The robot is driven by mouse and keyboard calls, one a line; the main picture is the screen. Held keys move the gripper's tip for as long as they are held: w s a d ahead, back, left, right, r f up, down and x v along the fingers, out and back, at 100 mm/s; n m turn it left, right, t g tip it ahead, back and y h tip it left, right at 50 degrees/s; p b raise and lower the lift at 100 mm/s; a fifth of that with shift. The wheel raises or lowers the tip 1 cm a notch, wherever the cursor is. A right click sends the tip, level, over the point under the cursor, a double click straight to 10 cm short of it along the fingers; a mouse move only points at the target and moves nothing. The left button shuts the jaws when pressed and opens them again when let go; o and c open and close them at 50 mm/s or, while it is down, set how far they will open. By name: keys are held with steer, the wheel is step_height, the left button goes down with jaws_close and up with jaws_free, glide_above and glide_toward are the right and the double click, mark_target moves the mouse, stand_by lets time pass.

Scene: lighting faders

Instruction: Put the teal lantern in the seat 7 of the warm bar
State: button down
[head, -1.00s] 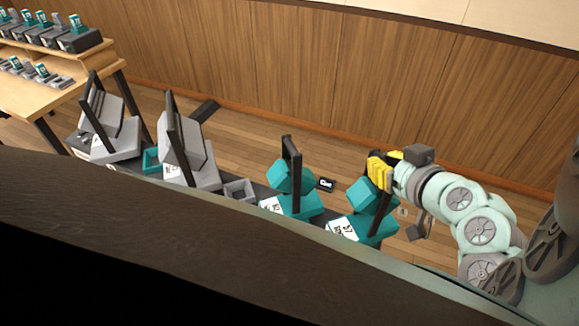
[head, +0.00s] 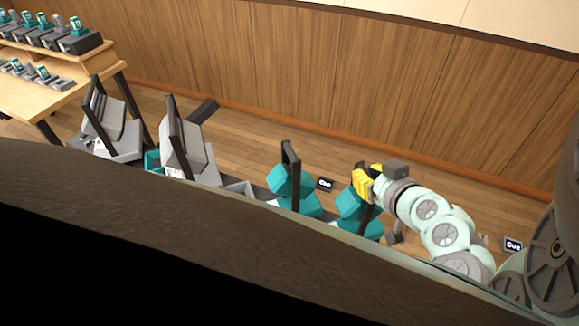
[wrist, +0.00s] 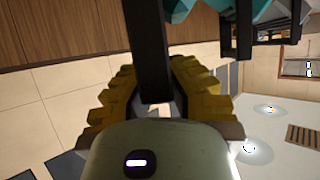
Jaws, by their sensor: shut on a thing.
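My gripper (head: 366,182), with yellow fingers, is shut on the black handle of the rightmost teal lantern (head: 351,204). In the wrist view, the dark handle bar (wrist: 149,60) stands between the yellow fingers (wrist: 152,92), and a bit of teal shows at the top. The lantern's lower part and label are mostly hidden by the dark edge in front. I cannot tell whether its base touches the surface below. A second teal lantern (head: 291,181) with a black handle stands to its left. No seat number is readable.
Two grey lanterns (head: 188,150) (head: 113,128) stand further left in the same row, with a teal seat frame (head: 152,161) between them. A wooden desk (head: 90,82) with small fader-like blocks is at the far left. Small "Cue" signs (head: 325,184) (head: 513,244) show. Wood-panelled wall behind.

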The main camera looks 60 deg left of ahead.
steer(key=shift+r, duration=0.1)
steer(key=c, duration=1.1)
jaws_free()
steer(key=shift+c, duration=0.2)
steer(key=shift+d+r+b, duration=0.2)
steer(key=shift+d+b, duration=0.3)
steer(key=shift+d, duration=0.3)
steer(key=b+v, duration=0.1)
steer(key=v, duration=0.2)
steer(key=shift+s+d, duration=0.1)
steer(key=shift+s, duration=0.05)
steer(key=p+v, duration=0.3)
steer(key=v, duration=0.4)
steer(key=shift+r, duration=0.15)
